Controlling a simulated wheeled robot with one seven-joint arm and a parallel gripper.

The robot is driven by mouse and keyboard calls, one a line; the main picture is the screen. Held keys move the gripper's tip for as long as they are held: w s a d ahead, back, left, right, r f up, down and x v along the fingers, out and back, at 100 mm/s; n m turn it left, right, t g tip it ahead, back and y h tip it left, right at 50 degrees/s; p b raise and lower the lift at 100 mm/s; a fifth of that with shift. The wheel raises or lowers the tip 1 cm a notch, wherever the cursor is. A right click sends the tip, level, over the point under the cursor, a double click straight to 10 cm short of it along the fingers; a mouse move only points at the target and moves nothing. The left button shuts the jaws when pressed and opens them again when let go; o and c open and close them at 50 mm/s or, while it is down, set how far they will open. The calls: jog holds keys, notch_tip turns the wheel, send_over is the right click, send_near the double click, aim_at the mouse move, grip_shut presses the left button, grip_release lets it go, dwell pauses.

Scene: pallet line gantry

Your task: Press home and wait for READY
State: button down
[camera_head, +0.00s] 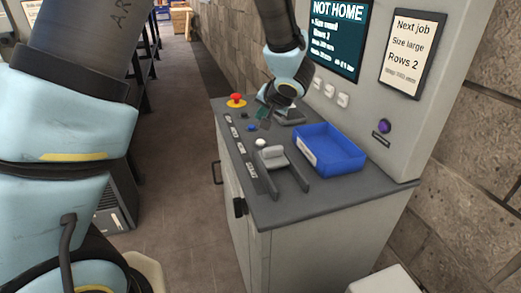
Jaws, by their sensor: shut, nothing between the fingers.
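The dark screen (337,32) on the upright panel reads "NOT HOME", with "Size small" and "Rows 2" under it and smaller blurred lines below. The grey console top (300,205) carries a row of controls: a red mushroom button on a yellow base (236,100), a blue button (252,128) and a white knob (261,142). Small labels (240,147) run along the left edge, too small to read, so I cannot tell which control is home.
A blue tray (343,166) stands on the console's right side. A grey lever or slide (272,157) sits at the middle front. A "Next job" card (412,53) reads "Size large", "Rows 2". A purple button (384,126) is on the panel.

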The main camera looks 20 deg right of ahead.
aim_at(261, 143)
notch_tip(261, 143, down, 4)
jog(key=b, duration=0.4)
jog(key=shift+r, duration=0.1)
jog(key=shift+f, duration=0.9)
jog(key=shift+f, duration=0.1)
dwell(1.0)
jog(key=shift+f, duration=0.3)
jog(key=shift+f, duration=0.45)
dwell(0.5)
jog(key=shift+r+p, duration=0.15)
jog(key=shift+p, duration=0.2)
jog(key=shift+r+p, duration=0.8)
jog(key=shift+p, duration=0.5)
